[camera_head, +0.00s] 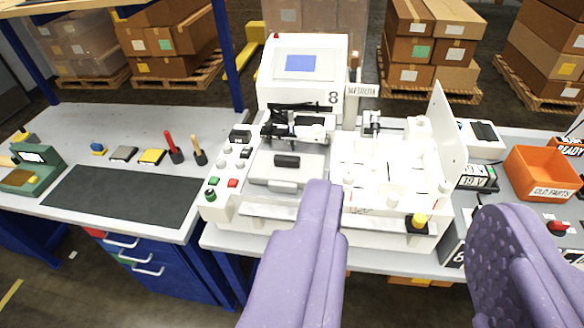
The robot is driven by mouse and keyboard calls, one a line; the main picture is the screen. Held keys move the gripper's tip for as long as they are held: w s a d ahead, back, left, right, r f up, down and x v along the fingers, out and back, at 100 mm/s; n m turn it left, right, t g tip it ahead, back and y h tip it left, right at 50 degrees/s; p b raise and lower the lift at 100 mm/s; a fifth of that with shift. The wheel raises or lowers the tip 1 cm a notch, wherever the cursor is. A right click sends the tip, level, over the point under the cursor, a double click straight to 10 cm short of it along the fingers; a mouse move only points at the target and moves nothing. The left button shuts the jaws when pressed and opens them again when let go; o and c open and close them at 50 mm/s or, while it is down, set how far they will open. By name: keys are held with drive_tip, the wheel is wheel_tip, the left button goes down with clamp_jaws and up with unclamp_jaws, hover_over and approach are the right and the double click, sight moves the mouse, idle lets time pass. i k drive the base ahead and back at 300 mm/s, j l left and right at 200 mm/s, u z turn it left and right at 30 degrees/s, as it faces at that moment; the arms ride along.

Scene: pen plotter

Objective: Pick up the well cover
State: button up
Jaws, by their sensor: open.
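The white pen plotter (380,185) stands on the bench in the middle of the view. A flat grey cover (262,160) with a black grip lies on its left half, and I take this for the well cover, though no label on it can be read. A grey bar handle (282,186) is at its front. My gripper (408,200) is open and empty, with its two purple fingers wide apart in the foreground. The left finger reaches up before the plotter's front, to the right of the cover. The right finger is near the plotter's right side. Neither finger visibly holds anything.
A white panel (440,130) stands upright at the plotter's right. A yellow knob (419,220) sits at its front right. An orange parts bin (541,174) is on the right bench. A dark mat (125,196) and small tools lie on the left bench.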

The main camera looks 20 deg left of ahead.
sight(297, 169)
drive_tip(key=i+l, duration=0.1)
drive_tip(key=i, duration=0.4)
drive_tip(key=i+l+u, duration=0.1)
drive_tip(key=i, duration=0.45)
drive_tip(key=i+l+u, duration=0.1)
drive_tip(key=i, duration=0.4)
drive_tip(key=i+l, duration=0.2)
drive_tip(key=i, duration=0.3)
